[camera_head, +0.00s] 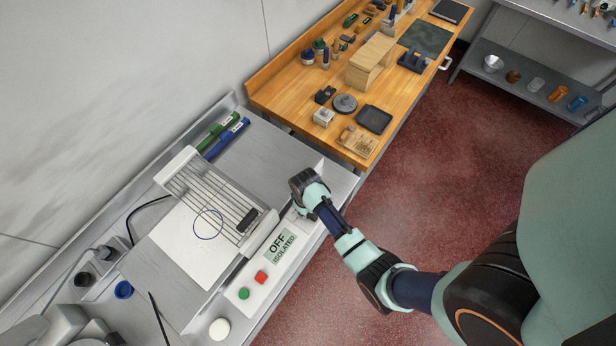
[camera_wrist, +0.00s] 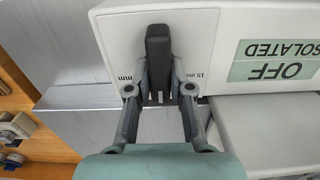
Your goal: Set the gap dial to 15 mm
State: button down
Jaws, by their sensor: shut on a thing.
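The gap dial's black bar-shaped knob (camera_wrist: 158,45) shows in the wrist view on the white machine panel (camera_wrist: 110,38). My gripper (camera_wrist: 160,75) is shut on the knob, one finger on each side. The knob stands upright in that view, between a "15 mm" label (camera_wrist: 201,62) on its right and another "mm" label (camera_wrist: 125,77) on its left, whose number I cannot read. Which mark the knob points to is unclear. In the head view my gripper (camera_head: 300,204) is at the far end of the machine's front panel and hides the dial.
An "OFF ISOLATED" sign (camera_head: 281,246), a red button (camera_head: 261,277) and a green button (camera_head: 243,293) sit on the same panel. A wire guard (camera_head: 212,196) lies behind it. A wooden bench (camera_head: 290,88) with tools stands beyond. The red floor in front is clear.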

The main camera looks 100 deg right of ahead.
jog(key=shift+r+n+p, duration=0.15)
jog(key=shift+n+p, duration=0.35)
jog(key=shift+n, duration=1)
jog(key=shift+n+p, duration=0.55)
jog(key=shift+n, duration=1.35)
jog(key=n, duration=0.6)
jog(key=shift+n, duration=0.3)
jog(key=c, duration=1)
grip_release()
jog(key=shift+o, duration=0.2)
